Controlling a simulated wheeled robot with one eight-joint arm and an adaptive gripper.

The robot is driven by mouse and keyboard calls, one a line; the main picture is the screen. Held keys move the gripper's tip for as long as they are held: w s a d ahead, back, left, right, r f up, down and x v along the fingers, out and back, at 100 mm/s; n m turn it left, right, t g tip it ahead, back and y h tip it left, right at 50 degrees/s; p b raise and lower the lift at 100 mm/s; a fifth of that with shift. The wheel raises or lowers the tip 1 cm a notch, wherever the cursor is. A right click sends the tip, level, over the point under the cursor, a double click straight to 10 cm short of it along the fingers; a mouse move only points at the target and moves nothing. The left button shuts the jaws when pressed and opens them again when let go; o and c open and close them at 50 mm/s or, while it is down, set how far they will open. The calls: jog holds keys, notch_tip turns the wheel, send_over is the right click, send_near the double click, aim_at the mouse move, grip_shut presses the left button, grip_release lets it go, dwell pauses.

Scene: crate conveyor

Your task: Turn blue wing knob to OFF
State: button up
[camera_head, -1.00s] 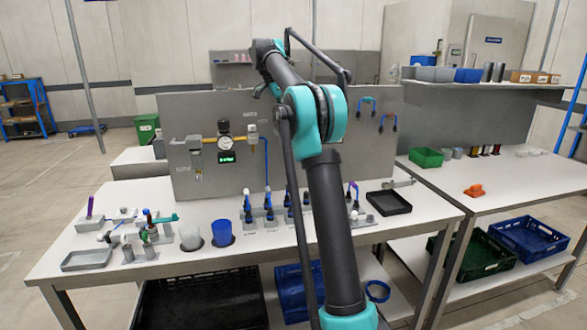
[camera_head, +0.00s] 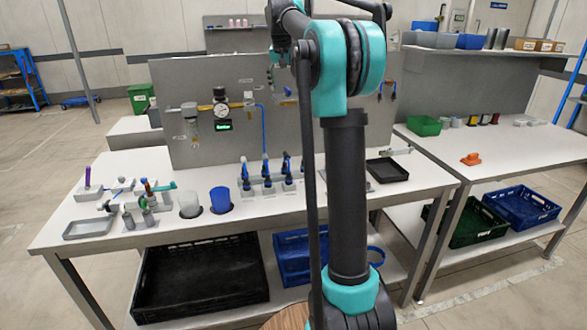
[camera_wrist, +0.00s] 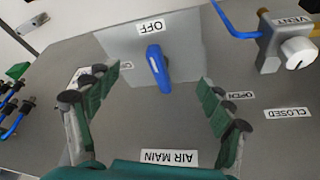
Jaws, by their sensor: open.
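The blue wing knob (camera_wrist: 157,67) sits on a light square plate on the grey panel in the wrist view. Its wing runs nearly vertically in the picture, slightly slanted, with the upper end toward the upside-down OFF label (camera_wrist: 150,26). A small, faint label (camera_wrist: 126,65) is partly covered by the left finger. My gripper (camera_wrist: 164,77) is open, with one finger on each side of the knob and a gap on both sides.
An AIR MAIN label (camera_wrist: 170,157) is by the gripper's base. A white knob (camera_wrist: 299,52) with a blue hose is at right, near VENT and CLOSED labels. Blue-handled fittings (camera_wrist: 12,105) are at left. The bench (camera_head: 110,240) holds cups, valves and a black tray (camera_head: 386,170).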

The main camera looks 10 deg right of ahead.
jog(key=n+y, duration=0.1)
jog(key=n, duration=0.1)
jog(key=n+y, duration=0.1)
jog(key=n, duration=0.2)
jog(key=shift+d, duration=0.2)
jog(key=s+v, duration=0.1)
jog(key=v, duration=1.6)
jog(key=s+a+f, duration=0.1)
jog(key=s+f, duration=0.5)
jog(key=f, duration=0.6)
jog(key=s+a+f, duration=0.2)
jog(key=s+f, duration=0.4)
jog(key=f, duration=0.6)
jog(key=s+a+f, duration=0.1)
jog(key=s+f, duration=0.5)
jog(key=f, duration=0.6)
jog(key=shift+a, duration=0.2)
jog(key=s+a+f, duration=0.1)
jog(key=s+f, duration=1.5)
jog(key=s, duration=0.3)
jog(key=shift+f, duration=0.25)
jog(key=shift+c, duration=0.2)
